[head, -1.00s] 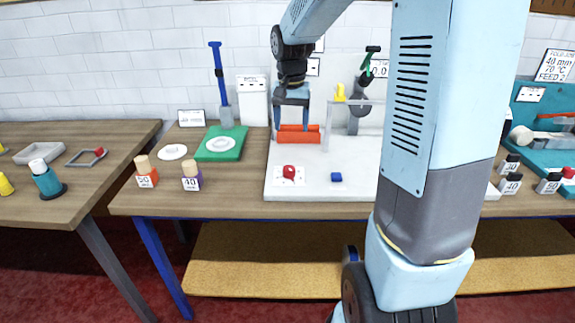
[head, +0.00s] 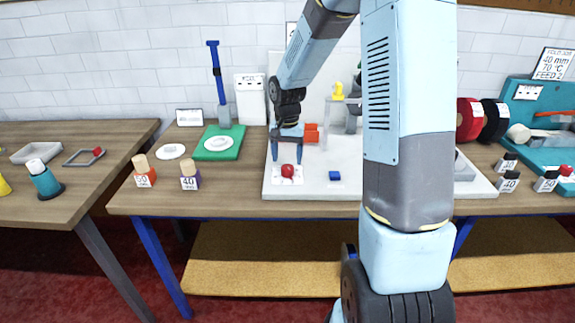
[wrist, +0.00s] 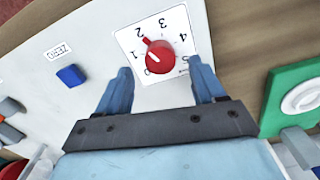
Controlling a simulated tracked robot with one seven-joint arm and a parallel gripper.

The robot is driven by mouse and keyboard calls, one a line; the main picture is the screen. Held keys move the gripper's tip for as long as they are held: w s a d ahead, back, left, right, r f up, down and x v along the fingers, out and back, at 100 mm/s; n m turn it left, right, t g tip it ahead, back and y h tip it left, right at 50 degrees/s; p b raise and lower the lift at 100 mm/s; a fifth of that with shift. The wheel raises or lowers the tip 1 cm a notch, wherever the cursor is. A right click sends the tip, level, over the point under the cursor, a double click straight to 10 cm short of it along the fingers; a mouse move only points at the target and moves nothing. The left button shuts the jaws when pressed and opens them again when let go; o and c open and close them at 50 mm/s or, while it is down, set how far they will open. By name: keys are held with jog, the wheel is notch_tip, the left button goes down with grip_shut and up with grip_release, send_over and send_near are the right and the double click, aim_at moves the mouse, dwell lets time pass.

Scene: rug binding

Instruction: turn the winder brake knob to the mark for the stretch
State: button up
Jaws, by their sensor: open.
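The winder brake knob (head: 287,171) is red and round. It sits on a white dial plate at the front left of the white board. In the wrist view, the knob (wrist: 159,57) has a raised pointer directed near the 2 on a dial (wrist: 182,22) marked 0 to 5. My gripper (head: 287,156) is open and empty, pointing down just above and behind the knob. In the wrist view my two fingers (wrist: 160,78) stand either side of the knob's line, with the knob ahead of the tips. I see no contact with it.
A blue button (wrist: 71,75) labelled ZERO lies beside the dial; it also shows in the head view (head: 335,175). An orange block (head: 311,133) stands behind my gripper. A green board (head: 219,143) with a white disc lies left. Several labelled bottles stand on the bench.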

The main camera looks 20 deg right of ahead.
aim_at(287, 168)
jog(key=shift+f, duration=1.9)
jog(key=c, duration=1.1)
